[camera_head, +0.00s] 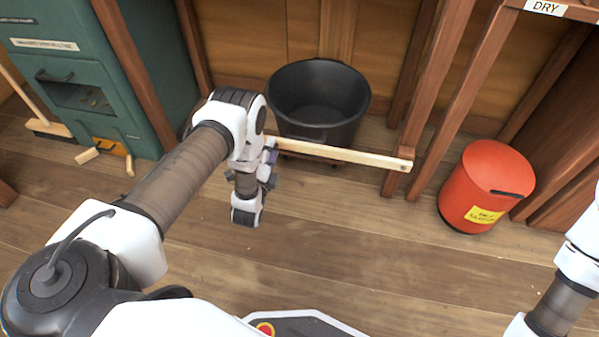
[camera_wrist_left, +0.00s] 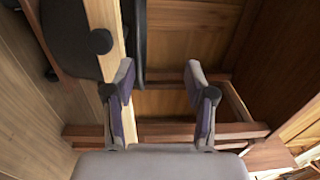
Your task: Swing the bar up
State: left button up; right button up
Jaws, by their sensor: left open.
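The bar (camera_head: 345,154) is a pale wooden strip lying nearly level in front of the black bucket. Its right end meets a brown upright post at a small pin. Its left end runs behind my left wrist, where it is hidden. My left gripper (camera_head: 268,165) is close to that left part of the bar, partly covered by my own wrist. In the left wrist view, the jaws (camera_wrist_left: 160,92) are apart with nothing between them. The bar (camera_wrist_left: 105,45) runs alongside the left finger there; I cannot tell whether they touch. My right gripper is out of view.
The black bucket (camera_head: 319,98) stands behind the bar against the wooden wall. A red bin (camera_head: 483,185) with a yellow label stands right of the posts. A green cabinet (camera_head: 75,75) is at the left, with small wooden pieces by it. The floor in front is clear.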

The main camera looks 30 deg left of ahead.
pick_arm(q)
notch_tip(320, 180, down, 7)
jog(key=s+b, duration=0.2)
jog(key=shift+g, duration=0.4)
jog(key=b+x, duration=0.1)
jog(key=x, duration=0.1)
jog(key=b+x, duration=0.1)
jog(key=x, duration=0.2)
jog(key=b+x, duration=0.1)
jog(key=x, duration=0.1)
jog(key=shift+w+a, duration=0.25)
jog(key=shift+a, duration=0.25)
jog(key=shift+r, duration=0.15)
grip_shut()
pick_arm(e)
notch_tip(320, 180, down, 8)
